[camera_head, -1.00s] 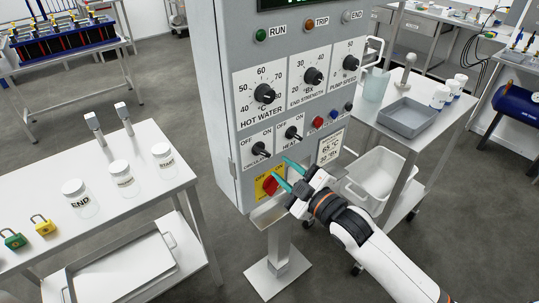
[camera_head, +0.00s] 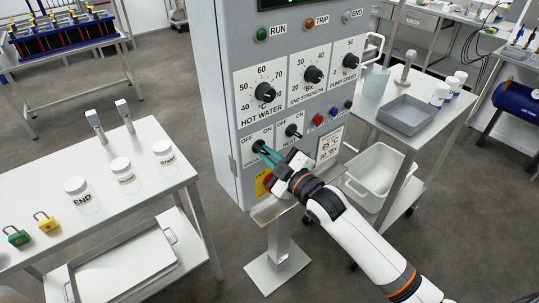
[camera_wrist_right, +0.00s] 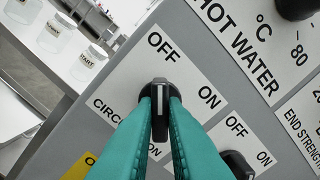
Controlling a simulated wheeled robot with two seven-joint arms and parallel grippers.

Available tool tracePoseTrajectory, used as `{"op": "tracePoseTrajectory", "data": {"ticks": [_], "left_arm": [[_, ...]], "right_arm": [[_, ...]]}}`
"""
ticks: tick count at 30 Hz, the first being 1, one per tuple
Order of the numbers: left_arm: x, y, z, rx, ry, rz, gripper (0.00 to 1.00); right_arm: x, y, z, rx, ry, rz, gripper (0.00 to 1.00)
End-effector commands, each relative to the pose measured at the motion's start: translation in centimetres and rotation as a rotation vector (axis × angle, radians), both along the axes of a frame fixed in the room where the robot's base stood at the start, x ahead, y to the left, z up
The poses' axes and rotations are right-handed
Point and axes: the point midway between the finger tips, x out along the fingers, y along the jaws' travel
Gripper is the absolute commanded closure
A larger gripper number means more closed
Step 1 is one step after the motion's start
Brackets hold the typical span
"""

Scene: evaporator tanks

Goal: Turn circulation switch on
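The circulation switch (camera_wrist_right: 160,98) is a black knob on a white plate marked OFF and ON. Its pale line points up toward OFF in the wrist view. In the head view the knob (camera_head: 258,146) sits low on the grey control cabinet (camera_head: 222,110), partly covered by my fingertips. My right gripper (camera_head: 266,152) has teal fingers, one on each side of the knob. In the wrist view the fingertips (camera_wrist_right: 160,94) look closed against its sides. The label is partly hidden by the fingers. My left gripper is out of view.
The heating switch (camera_head: 292,131) is just right. The yellow plate with a red switch (camera_head: 264,182) is below, partly covered by my gripper. Dials (camera_head: 265,92) sit above. A table with jars (camera_head: 122,170) stands left; a trolley with a grey tray (camera_head: 408,112) stands right.

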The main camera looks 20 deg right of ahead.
Motion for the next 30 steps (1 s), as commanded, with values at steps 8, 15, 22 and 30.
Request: {"op": "tracePoseTrajectory", "data": {"ticks": [8, 15, 22, 30], "left_arm": [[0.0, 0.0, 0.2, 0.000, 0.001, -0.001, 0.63], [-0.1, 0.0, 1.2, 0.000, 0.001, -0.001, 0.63], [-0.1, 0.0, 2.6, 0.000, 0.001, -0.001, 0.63], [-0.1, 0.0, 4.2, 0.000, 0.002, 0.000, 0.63]], "right_arm": [[0.0, 0.0, 0.0, 0.020, 0.009, 0.000, 1.00], [0.0, 0.0, 0.1, 0.125, 0.048, -0.001, 1.00], [0.0, 0.0, 0.2, 0.309, 0.116, -0.001, 1.00], [0.0, 0.0, 0.2, 0.551, 0.203, -0.001, 1.00]]}}
